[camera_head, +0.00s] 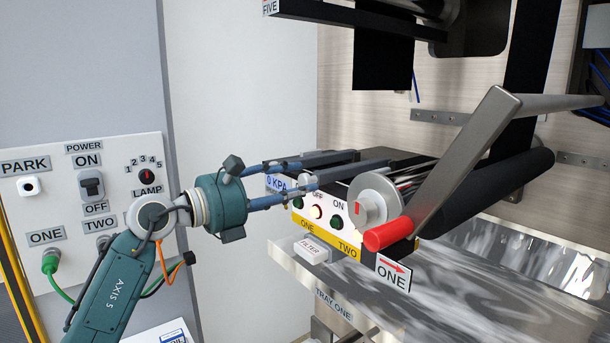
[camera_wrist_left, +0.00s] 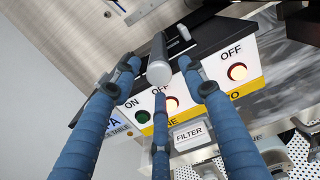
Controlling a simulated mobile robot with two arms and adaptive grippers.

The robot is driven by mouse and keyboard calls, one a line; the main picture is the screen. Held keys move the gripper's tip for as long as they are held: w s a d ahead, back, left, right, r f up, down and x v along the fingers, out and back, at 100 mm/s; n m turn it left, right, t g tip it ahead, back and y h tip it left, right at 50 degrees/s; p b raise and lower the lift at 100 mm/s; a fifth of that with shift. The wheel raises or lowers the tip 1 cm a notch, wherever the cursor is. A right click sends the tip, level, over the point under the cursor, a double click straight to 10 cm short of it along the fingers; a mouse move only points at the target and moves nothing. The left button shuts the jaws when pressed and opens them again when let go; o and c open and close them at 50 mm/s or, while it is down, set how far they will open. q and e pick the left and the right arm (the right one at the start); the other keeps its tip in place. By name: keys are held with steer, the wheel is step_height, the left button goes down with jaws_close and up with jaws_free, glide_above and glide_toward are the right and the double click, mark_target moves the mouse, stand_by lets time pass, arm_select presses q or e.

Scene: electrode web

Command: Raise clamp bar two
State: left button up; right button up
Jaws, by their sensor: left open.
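My left gripper (camera_head: 318,172) reaches in from the left, its blue fingers spread over the left end of a black-topped box (camera_head: 345,232). The box's yellow strip reads ONE and TWO. In the wrist view my gripper (camera_wrist_left: 158,80) is open, with a grey round-ended bar (camera_wrist_left: 158,68) showing between the fingers; contact cannot be told. A smaller pale rod end (camera_wrist_left: 183,33) shows beyond it. Neither bar carries a readable number, so I cannot tell which is clamp bar two. The fingers partly hide the box top in the head view. My right gripper is not in view.
A grey lever (camera_head: 470,145) with a red grip (camera_head: 388,235) rises at the right, beside a black roller (camera_head: 500,185). A FILTER block (camera_head: 312,250) sits below the box. A switch panel (camera_head: 60,215) stands at the left. A pale wall fills the space behind my gripper.

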arm_select(q)
steer(key=shift+p+x, duration=0.3)
steer(key=shift+x, duration=1.1)
jaws_close()
